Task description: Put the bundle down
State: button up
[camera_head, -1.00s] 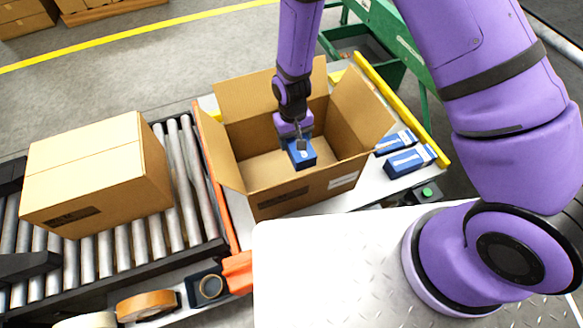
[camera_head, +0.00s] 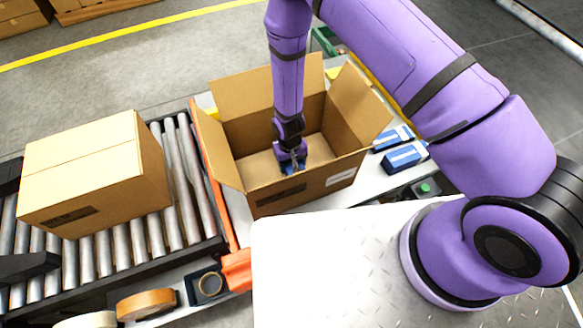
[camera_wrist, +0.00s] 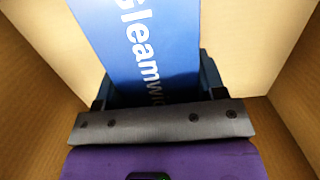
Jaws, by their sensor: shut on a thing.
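The bundle (camera_wrist: 140,45) is a blue carton block with white lettering, and it fills the upper middle of the wrist view. My gripper (camera_wrist: 155,92) is shut on it. In the head view my gripper (camera_head: 291,164) is down inside an open cardboard box (camera_head: 300,192), and only a little of the blue bundle shows below the fingers. Cardboard walls surround the bundle in the wrist view. I cannot tell whether its underside touches the box floor.
Two blue-and-white packs (camera_head: 404,157) lie on the white table right of the open box. A closed carton (camera_head: 95,170) sits on the roller conveyor (camera_head: 185,175) at left. Tape rolls (camera_head: 147,303) lie at the front. The open box's flaps stand up around its opening.

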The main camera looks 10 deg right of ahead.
jog(key=shift+f, duration=1.65)
jog(key=shift+f, duration=0.1)
jog(key=o, duration=1.1)
